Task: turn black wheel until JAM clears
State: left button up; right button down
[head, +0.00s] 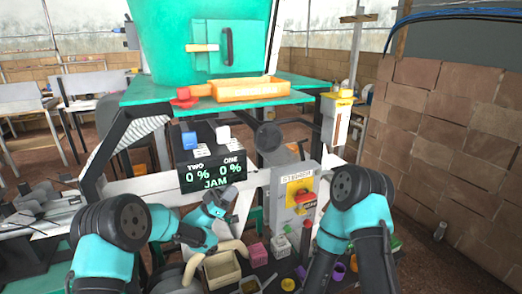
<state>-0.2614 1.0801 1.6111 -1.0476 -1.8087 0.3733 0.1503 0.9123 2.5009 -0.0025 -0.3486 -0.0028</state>
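A black display (213,174) below the green shelf reads "TWO 0 %", "ONE 0 %" and "JAM". A dark round disc (269,137), which may be the black wheel, is under the shelf to the right of the display. Another dark rounded shape at the bottom left is partly hidden by my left arm, and I cannot tell what it is. My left gripper (221,200) is just below the display, apart from the disc; its fingers are too small to read. My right arm bends down at the right, and its gripper is not in view.
A grey box (294,196) with a red knob (304,197) on yellow stands between my arms. An orange tray (249,89) and a red piece (184,97) are on the green shelf (145,93). A brick wall (440,130) bounds the right.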

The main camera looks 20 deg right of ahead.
aim_at(262, 149)
pick_arm(q)
jog(key=x, duration=1.7)
jog(key=shift+d, duration=0.1)
grip_shut()
jog(key=shift+d, duration=0.1)
